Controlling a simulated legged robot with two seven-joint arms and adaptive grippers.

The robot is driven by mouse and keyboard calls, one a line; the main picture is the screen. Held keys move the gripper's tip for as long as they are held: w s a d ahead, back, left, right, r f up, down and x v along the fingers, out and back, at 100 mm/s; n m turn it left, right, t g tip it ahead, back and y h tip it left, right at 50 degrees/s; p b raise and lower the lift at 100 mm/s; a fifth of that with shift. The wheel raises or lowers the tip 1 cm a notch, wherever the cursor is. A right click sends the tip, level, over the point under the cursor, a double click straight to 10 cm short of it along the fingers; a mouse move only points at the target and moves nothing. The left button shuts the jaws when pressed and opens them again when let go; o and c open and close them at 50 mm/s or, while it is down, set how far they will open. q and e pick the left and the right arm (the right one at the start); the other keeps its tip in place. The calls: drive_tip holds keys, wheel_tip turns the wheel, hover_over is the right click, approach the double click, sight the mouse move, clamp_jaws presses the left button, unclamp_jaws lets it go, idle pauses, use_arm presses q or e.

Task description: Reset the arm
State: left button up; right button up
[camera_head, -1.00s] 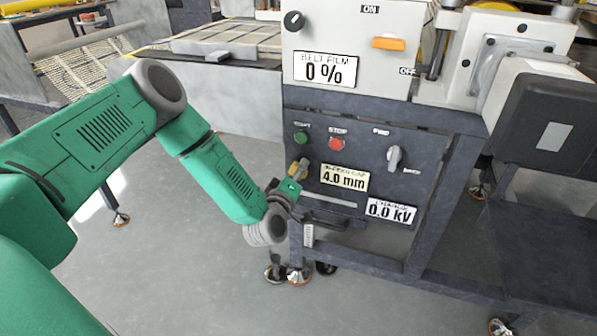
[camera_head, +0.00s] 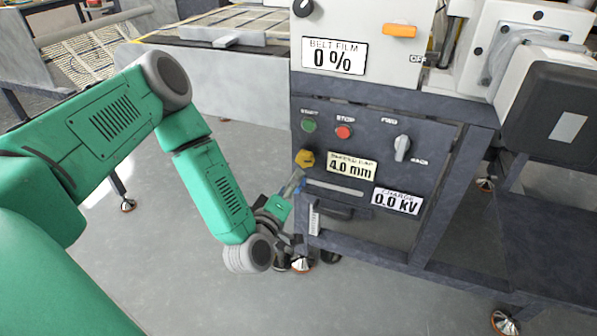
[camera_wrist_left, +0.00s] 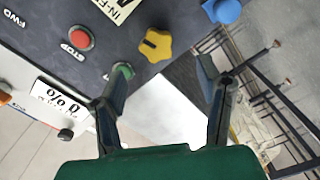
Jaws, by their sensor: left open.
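My left arm comes in from the left in the head view, with its gripper (camera_head: 294,187) just below the yellow knob (camera_head: 304,158) on the dark control panel (camera_head: 440,150). The left wrist view shows the two fingers (camera_wrist_left: 165,78) spread apart with nothing between them. The yellow knob (camera_wrist_left: 155,45) lies beyond the fingers there, apart from them. The green start button (camera_wrist_left: 123,71) is partly hidden behind one finger, and the red stop button (camera_wrist_left: 79,38) is clear. My right gripper is not in view.
The panel also carries the forward/back switch (camera_head: 402,147), the 4.0 mm display (camera_head: 352,168) and the 0.0 kV display (camera_head: 397,200). The Belt Film display (camera_head: 335,56) reads 0 %. A blue knob (camera_wrist_left: 223,11) shows in the wrist view. Open floor (camera_head: 190,285) lies below the arm.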

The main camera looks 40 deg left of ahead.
use_arm(q)
drive_tip(key=shift+v, duration=1.1)
drive_tip(key=s+d+f+m+g+h+p, duration=0.4)
drive_tip(key=s+d+m+g+h+p, duration=0.3)
drive_tip(key=s+d+m+g, duration=0.35)
drive_tip(key=s+a+m+g+y+p, duration=0.1)
drive_tip(key=s+a+m+g+p, duration=0.1)
drive_tip(key=s, duration=0.6)
drive_tip(key=s+a+r+m+g+y+p, duration=0.1)
drive_tip(key=s+g, duration=0.3)
drive_tip(key=s, duration=0.5)
drive_tip(key=shift+a+r+m+y+p, duration=0.3)
drive_tip(key=shift+a+m+y+p, duration=0.2)
drive_tip(key=shift+a+m+p, duration=0.3)
drive_tip(key=shift+d, duration=0.15)
